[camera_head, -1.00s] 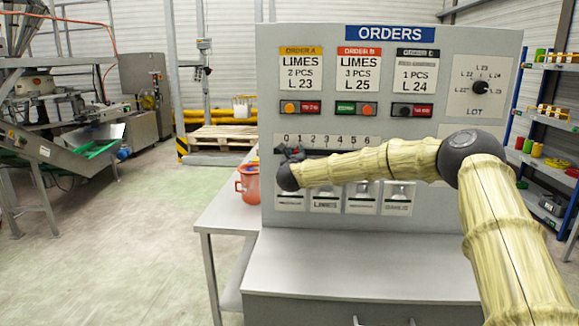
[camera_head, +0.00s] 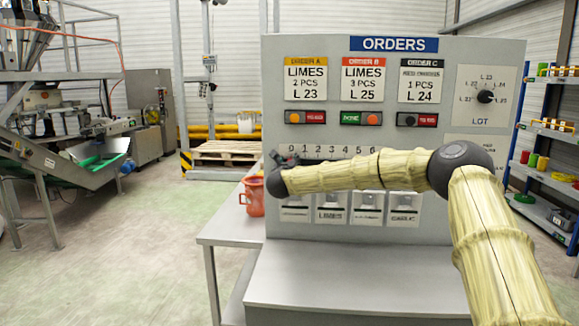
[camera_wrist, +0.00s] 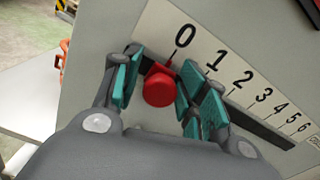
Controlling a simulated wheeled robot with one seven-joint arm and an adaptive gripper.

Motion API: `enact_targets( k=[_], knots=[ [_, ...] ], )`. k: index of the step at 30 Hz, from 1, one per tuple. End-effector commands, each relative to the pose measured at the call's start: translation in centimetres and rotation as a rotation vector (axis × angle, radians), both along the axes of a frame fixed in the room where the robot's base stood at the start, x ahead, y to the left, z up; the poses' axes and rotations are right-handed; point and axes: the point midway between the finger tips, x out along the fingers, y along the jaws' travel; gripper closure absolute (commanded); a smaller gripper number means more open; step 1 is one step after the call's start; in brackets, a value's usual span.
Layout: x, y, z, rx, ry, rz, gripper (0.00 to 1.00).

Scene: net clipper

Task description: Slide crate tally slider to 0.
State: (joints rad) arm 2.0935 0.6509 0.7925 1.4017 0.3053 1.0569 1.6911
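The crate tally slider has a red round knob (camera_wrist: 159,89) in a dark slot on a pale scale plate (camera_wrist: 212,58) numbered 0 to 6. In the wrist view the knob sits at the slot's left end, with its red pointer close to the 0 tick. My gripper (camera_wrist: 160,76) is open with its teal-padded fingers on either side of the knob. A gap shows on the left; the right finger is close to the knob, and contact is unclear. In the head view my gripper (camera_head: 283,159) is just below the 0 and hides the knob.
The slider is on the grey ORDERS panel (camera_head: 465,210), with order cards, lit buttons and a LOT dial (camera_head: 485,97). Picture cards (camera_head: 332,208) hang below it. An orange-red jug (camera_head: 253,197) stands on the table left of the panel. A grey ledge (camera_head: 350,280) projects in front.

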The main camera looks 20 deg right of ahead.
Motion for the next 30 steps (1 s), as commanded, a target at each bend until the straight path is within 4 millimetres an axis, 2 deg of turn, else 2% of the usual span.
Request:
enact_targets(
  k=[14,30],
  knots=[
    [-0.9,0.2,-0.3,0.001,0.004,-0.001,0.49],
    [-8.5,4.9,-0.2,0.002,0.003,0.002,0.49]
  ],
)
